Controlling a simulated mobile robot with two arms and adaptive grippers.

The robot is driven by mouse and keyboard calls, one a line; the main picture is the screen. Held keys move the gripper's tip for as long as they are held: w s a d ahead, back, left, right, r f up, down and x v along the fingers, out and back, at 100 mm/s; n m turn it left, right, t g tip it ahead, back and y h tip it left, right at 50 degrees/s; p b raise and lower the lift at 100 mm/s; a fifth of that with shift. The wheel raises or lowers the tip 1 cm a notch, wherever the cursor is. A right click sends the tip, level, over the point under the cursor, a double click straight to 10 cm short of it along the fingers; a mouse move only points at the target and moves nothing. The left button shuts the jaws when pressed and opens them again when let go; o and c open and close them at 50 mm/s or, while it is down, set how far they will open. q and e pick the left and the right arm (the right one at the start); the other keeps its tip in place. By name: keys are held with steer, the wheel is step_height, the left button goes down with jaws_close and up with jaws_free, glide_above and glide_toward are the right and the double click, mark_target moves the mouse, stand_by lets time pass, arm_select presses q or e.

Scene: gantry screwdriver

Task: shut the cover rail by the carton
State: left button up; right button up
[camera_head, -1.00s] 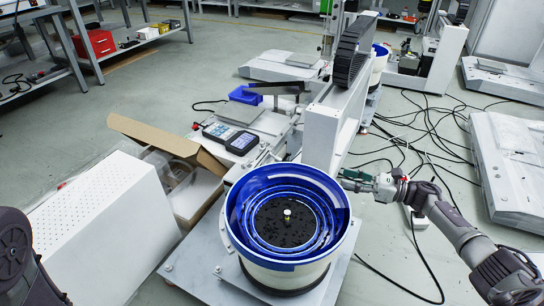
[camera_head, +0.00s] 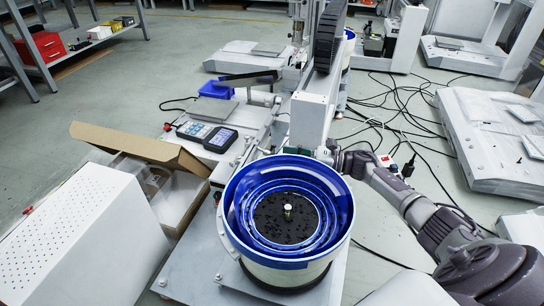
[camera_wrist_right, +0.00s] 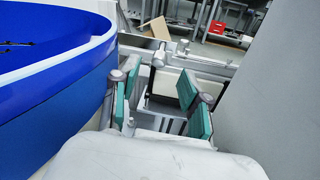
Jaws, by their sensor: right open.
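The open brown carton (camera_head: 140,143) stands left of the blue-rimmed bowl feeder (camera_head: 232,225) in the head view. A silver rail (camera_wrist_right: 205,67) runs across the wrist view beyond my fingers, with brown cardboard (camera_wrist_right: 160,28) behind it; I cannot tell for certain whether it is the cover rail or how far it is shut. My right gripper (camera_head: 327,152) is behind the bowl's right rim, its fingers partly hidden in the head view. In the wrist view the right gripper (camera_wrist_right: 166,105) is open, with green pads apart and nothing seen held. My left gripper is out of view.
The bowl's blue wall (camera_wrist_right: 50,110) is close on the left in the wrist view; a pale upright surface (camera_wrist_right: 275,90) is close on the right. A white perforated box (camera_head: 85,235) stands left of the carton. Cables (camera_head: 395,110) lie on the floor.

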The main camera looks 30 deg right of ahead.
steer(key=b+x, duration=0.1)
steer(key=x, duration=0.4)
steer(key=shift+w, duration=0.1)
jaws_close()
